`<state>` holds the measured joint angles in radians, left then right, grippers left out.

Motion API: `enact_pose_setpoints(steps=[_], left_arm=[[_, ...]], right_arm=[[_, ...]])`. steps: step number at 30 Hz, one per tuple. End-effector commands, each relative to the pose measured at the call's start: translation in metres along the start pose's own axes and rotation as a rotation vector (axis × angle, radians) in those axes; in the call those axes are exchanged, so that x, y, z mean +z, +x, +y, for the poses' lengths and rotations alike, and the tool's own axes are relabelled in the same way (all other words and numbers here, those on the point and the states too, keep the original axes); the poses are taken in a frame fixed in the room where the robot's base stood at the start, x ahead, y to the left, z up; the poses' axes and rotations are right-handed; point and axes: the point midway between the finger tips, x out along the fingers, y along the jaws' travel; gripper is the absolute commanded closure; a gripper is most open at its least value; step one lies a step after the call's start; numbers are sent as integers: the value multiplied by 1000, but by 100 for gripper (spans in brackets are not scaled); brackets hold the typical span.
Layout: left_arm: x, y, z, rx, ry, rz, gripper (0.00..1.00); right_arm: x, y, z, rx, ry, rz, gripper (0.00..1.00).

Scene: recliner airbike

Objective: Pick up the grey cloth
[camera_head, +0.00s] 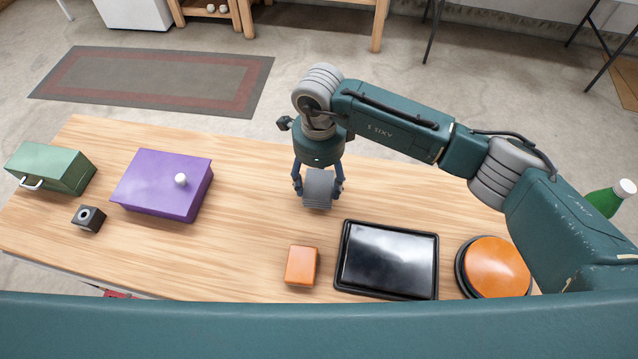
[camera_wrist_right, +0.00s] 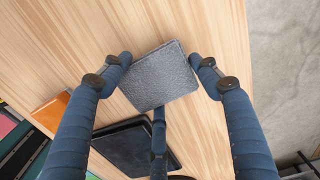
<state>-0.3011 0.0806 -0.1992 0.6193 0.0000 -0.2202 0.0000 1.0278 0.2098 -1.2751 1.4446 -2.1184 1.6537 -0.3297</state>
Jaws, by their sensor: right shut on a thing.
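The grey cloth (camera_head: 318,188) is a small folded grey piece between the fingers of my right gripper (camera_head: 318,184), above the wooden table's middle. In the right wrist view the cloth (camera_wrist_right: 160,77) has a rough grey surface and sits between the blue fingers of the right gripper (camera_wrist_right: 160,80), with one finger below it. The right gripper is shut on the cloth. I cannot tell how far the cloth is from the tabletop. My left gripper is not in view.
On the wooden table (camera_head: 240,250) are a green box (camera_head: 55,165), a small black cube (camera_head: 88,218), a purple box (camera_head: 160,185), an orange block (camera_head: 301,266), a black tray (camera_head: 388,260) and an orange round button (camera_head: 495,267). A green bottle (camera_head: 608,200) stands at the right.

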Motion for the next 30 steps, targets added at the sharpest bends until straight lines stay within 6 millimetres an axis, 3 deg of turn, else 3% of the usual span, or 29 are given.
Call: enact_pose_setpoints(steps=[18, 24, 30], left_arm=[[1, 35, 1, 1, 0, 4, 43], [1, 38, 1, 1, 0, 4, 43], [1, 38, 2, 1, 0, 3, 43]], right_arm=[[1, -154, -1, -6, -1, -2, 62], [0, -177, 0, -3, -1, -1, 62], [0, -182, 0, -1, -1, 0, 62]])
